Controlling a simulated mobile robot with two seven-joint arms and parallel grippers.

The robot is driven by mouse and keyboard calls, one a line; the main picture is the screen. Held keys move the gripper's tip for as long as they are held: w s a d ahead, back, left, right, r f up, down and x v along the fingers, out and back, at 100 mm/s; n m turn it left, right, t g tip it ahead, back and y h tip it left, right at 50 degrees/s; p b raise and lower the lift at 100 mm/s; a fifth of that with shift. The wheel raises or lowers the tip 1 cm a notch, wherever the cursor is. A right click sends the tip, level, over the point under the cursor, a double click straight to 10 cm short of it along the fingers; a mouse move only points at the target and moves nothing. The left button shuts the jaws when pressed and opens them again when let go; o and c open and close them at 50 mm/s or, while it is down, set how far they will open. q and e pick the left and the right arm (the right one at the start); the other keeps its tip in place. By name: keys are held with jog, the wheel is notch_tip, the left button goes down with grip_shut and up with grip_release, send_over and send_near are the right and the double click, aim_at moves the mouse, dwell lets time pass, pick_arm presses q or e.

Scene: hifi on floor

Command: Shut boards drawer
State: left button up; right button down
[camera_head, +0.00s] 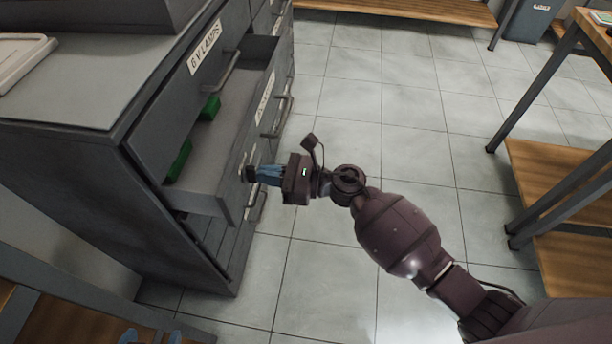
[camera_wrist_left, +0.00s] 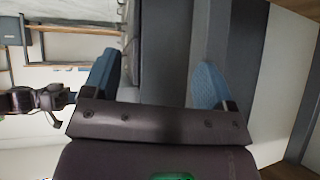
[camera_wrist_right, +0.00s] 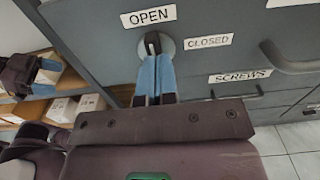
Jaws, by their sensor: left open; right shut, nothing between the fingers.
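The open drawer (camera_head: 222,187) juts from the grey cabinet (camera_head: 120,215), with green boards (camera_head: 180,160) inside; its own label is not readable. My right gripper (camera_head: 250,174) is shut and empty just beyond the drawer's front wall. In the right wrist view its blue fingers (camera_wrist_right: 157,62) reach a black lever on a round dial (camera_wrist_right: 152,43), between "OPEN" and "CLOSED" labels; contact is unclear. My left gripper (camera_head: 152,336) barely shows at the bottom edge. In the left wrist view its fingers (camera_wrist_left: 155,80) are wide apart, with grey panels beyond and nothing held.
Above the open drawer is a closed "6 V LAMPS" drawer front (camera_head: 200,75) with a bar handle. A "SCREWS" label (camera_wrist_right: 240,76) and handle show in the right wrist view. A wooden-shelved table (camera_head: 560,190) stands at right. The tiled floor (camera_head: 400,110) between is clear.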

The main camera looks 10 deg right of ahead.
jog(key=b+x, duration=0.1)
jog(key=x, duration=0.9)
jog(key=shift+a+f+b, duration=0.2)
jog(key=shift+a+b, duration=0.05)
jog(key=shift+b, duration=0.05)
jog(key=shift+w+a, duration=0.15)
jog(key=shift+a, duration=0.35)
pick_arm(q)
jog(key=shift+d+f, duration=0.25)
jog(key=shift+f, duration=0.55)
pick_arm(e)
jog(key=shift+a+r, duration=0.1)
jog(key=shift+r, duration=0.25)
pick_arm(q)
jog(key=shift+s, duration=0.15)
